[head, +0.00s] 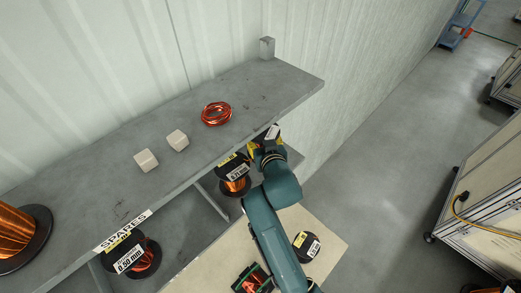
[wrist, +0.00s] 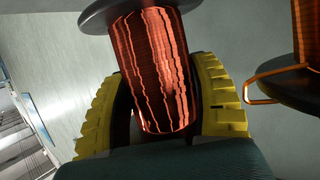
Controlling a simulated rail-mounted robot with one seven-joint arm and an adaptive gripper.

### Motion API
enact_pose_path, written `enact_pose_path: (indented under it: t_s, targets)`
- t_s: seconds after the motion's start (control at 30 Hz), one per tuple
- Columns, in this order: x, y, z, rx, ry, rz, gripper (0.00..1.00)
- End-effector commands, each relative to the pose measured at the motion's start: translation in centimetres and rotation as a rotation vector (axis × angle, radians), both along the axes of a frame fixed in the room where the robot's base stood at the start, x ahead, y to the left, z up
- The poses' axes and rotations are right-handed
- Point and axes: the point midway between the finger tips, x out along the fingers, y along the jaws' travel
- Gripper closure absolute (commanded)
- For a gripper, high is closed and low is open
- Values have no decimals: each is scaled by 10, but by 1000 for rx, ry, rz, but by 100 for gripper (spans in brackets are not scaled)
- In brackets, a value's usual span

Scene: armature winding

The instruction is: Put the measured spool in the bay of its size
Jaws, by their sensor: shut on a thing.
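My gripper (head: 262,146) is at the front edge near the right end of the grey shelf. In the wrist view its yellow fingers (wrist: 165,105) are closed around the copper winding of a spool (wrist: 155,70), with a dark flange at the top. In the head view this held spool is mostly hidden by my gripper. A spool with a yellow-and-white label (head: 235,178) stands just left of my gripper, below the shelf top. Farther left is a spool labelled 0.50 mm (head: 134,256). In the wrist view a neighbouring orange-wound spool (wrist: 305,45) stands at the right, apart from the held one.
The shelf top (head: 105,205) carries a red wire coil (head: 216,113), two pale blocks (head: 177,140), a grey block (head: 267,47) and a large copper spool (head: 20,235). A dark labelled spool (head: 307,246) and a green-framed copper piece (head: 252,278) are on the pale table (head: 325,255).

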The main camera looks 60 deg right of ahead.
Motion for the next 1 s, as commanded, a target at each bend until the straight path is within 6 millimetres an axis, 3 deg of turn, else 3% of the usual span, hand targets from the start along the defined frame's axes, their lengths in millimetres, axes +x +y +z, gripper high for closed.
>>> enact_pose_path:
  t_s: [0.23,0.63,0.67,0.7,1.0]
  targets:
    - [1,-1,-29,-9,-6,1,78]
    - [1,-1,-37,-10,-8,1,78]
    - [0,0,-42,-2,-1,1,33]
    - [0,0,-41,-1,0,1,26]
    - [0,0,-40,-1,0,1,25]
